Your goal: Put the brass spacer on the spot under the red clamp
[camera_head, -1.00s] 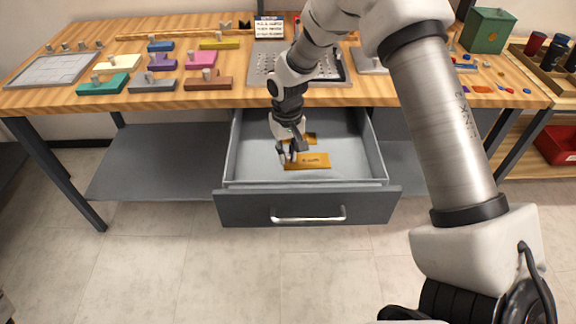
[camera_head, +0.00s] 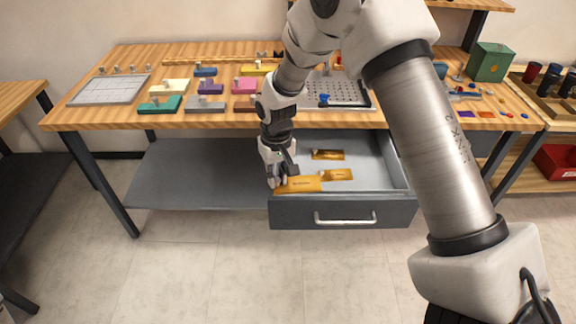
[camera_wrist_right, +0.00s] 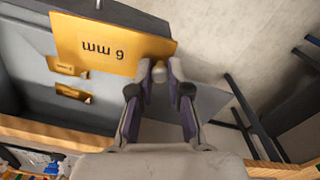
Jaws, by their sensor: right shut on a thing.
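My right gripper (camera_head: 277,180) is shut on the knob of a brass spacer (camera_head: 302,184). The spacer is a flat brass plate over the drawer's front left. Two more brass plates, (camera_head: 328,154) and (camera_head: 338,174), lie in the drawer. A small bit of red shows on the bench behind my right arm; I cannot tell whether it is the red clamp. The spot under it is hidden. My left gripper is not in view.
The open grey drawer (camera_head: 345,212) juts out below the wooden bench (camera_head: 225,119). A perforated grey plate (camera_head: 345,92) sits on the bench, partly behind my arm. Colored blocks with knobs stand to its left, and a green box (camera_head: 489,62) stands at the right.

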